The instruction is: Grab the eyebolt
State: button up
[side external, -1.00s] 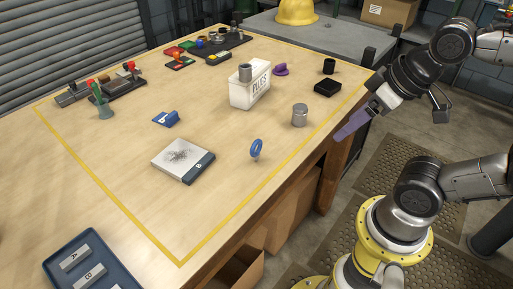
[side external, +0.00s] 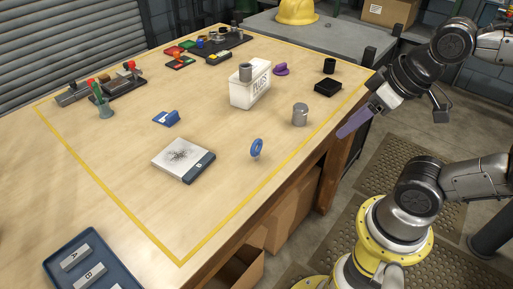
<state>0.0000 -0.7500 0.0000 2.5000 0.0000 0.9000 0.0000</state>
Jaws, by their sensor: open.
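The eyebolt (side external: 257,148) has a blue ring on a short pale shank. It stands upright on the wooden table (side external: 110,170), inside the yellow line, near the table's right-hand edge. My gripper (side external: 352,126) has purple fingers and is open and empty. It hangs beyond the table's right edge, up and to the right of the eyebolt and well apart from it. One finger overlaps the other in this view, so the gap between them is hard to see.
A grey metal cylinder (side external: 300,115) stands between my gripper and the eyebolt. A white box marked PLUGS (side external: 250,90) is behind it, and a black block (side external: 328,88) is at the back right. A white and dark box (side external: 183,160) lies left of the eyebolt.

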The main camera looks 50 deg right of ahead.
jog(key=w+r+n+g, duration=0.1)
jog(key=w+r+n, duration=0.4)
jog(key=n, duration=0.6)
jog(key=n+g, duration=0.4)
jog(key=n, duration=0.6)
send_over(253, 147)
notch_tip(253, 147, down, 5)
jog(key=shift+n+g, duration=0.3)
notch_tip(253, 147, down, 9)
jog(key=shift+w+a+r, duration=0.1)
jog(key=shift+a+r, duration=0.05)
jog(key=shift+r, duration=0.05)
jog(key=shift+f, duration=3.1)
grip_shut()
jog(key=shift+r, duration=0.1)
